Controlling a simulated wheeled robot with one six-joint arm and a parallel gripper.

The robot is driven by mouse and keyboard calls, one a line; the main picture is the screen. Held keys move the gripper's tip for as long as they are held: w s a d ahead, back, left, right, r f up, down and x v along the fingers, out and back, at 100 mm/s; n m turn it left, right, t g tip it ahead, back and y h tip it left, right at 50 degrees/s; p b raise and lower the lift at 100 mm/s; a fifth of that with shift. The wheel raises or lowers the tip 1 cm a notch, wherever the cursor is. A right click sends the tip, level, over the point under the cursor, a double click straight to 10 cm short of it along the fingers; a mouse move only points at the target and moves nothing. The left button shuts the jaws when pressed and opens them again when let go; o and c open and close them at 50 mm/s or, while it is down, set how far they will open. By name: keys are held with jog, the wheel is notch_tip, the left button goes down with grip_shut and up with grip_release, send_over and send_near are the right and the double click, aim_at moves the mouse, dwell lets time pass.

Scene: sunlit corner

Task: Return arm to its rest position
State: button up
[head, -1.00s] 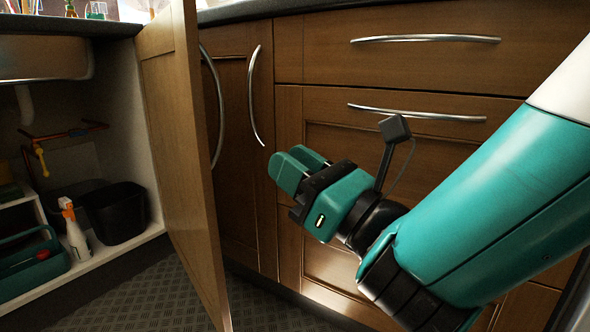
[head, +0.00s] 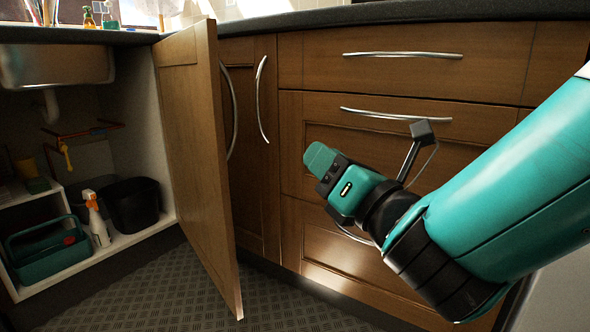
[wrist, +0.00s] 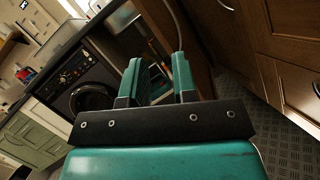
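My gripper (head: 320,158) is teal and black. It is held in the air in front of the wooden drawer fronts, to the right of the open cabinet door (head: 198,150). In the head view its fingers overlap side-on. In the wrist view the two teal fingers (wrist: 160,80) stand apart with an empty gap between them. My teal arm reaches in from the right of the head view.
The open door stands out over the patterned floor (head: 170,290). Behind it, the under-sink cupboard holds a spray bottle (head: 96,220), a black bin (head: 133,205) and a green caddy (head: 48,252). Drawer handles (head: 395,115) jut out behind my arm. A round-doored appliance (wrist: 92,97) shows in the wrist view.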

jog(key=s+d+m+g+h+p, duration=0.1)
jog(key=d+m+g+h+p, duration=0.75)
jog(key=m, duration=1.45)
jog(key=s+d+r+m+g+p, duration=0.1)
jog(key=s+r+m+g+p, duration=0.4)
jog(key=s, duration=0.5)
jog(key=s+d+r+m+g+p, duration=0.1)
jog(key=s+r+m+g+p, duration=0.25)
jog(key=s+p, duration=0.4)
notch_tip(320, 180, up, 36)
jog(key=s+p, duration=0.1)
jog(key=p, duration=3.3)
jog(key=shift+s+f+p, duration=0.2)
jog(key=shift+s+p, duration=0.05)
jog(key=shift+p, duration=0.1)
jog(key=shift+n, duration=0.35)
